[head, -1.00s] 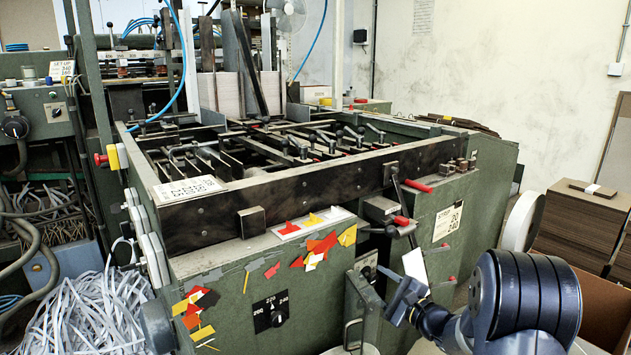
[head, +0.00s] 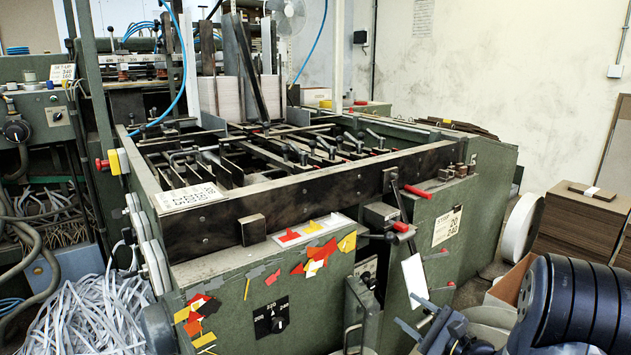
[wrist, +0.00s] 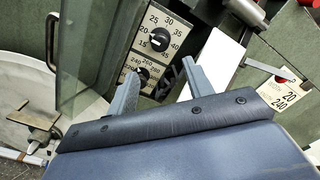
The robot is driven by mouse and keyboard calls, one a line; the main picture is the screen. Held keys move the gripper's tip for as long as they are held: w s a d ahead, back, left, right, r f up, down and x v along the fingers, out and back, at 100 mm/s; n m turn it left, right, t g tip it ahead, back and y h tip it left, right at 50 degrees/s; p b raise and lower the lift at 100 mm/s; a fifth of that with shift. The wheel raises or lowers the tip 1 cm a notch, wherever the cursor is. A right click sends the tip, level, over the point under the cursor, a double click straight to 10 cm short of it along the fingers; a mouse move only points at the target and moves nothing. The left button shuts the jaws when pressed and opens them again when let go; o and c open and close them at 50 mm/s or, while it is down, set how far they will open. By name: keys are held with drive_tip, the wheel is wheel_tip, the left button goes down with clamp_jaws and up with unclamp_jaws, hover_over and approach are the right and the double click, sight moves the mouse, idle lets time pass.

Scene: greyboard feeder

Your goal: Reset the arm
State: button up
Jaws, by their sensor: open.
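My gripper (head: 407,309) is at the lower right of the head view, in front of the green feeder machine (head: 228,290). Its two grey fingers stand apart with nothing between them, as the wrist view also shows (wrist: 160,76). Behind the fingers in the wrist view is a dial panel (wrist: 160,42) with black knobs. A white card (head: 414,277) hangs just beyond the fingers; whether it touches them I cannot tell.
A green door with a handle (head: 352,335) stands just left of my gripper. Red-tipped levers (head: 401,227) stick out above it. A cardboard box (head: 512,283) and a stack of brown boards (head: 585,232) are at the right. Paper strips (head: 85,310) lie at the left.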

drive_tip(key=b+x, duration=0.1)
drive_tip(key=x, duration=0.9)
drive_tip(key=shift+a+b, duration=0.1)
drive_tip(key=shift+b, duration=0.25)
drive_tip(key=shift+w+n, duration=0.2)
drive_tip(key=shift+n, duration=0.1)
drive_tip(key=shift+s+n, duration=0.1)
drive_tip(key=shift+n, duration=1.1)
drive_tip(key=m+p, duration=0.6)
drive_tip(key=p, duration=0.6)
approach(375, 286)
drive_tip(key=x, duration=0.7)
drive_tip(key=shift+w+a, duration=0.2)
drive_tip(key=shift+s+b, duration=0.1)
drive_tip(key=shift+b, duration=0.2)
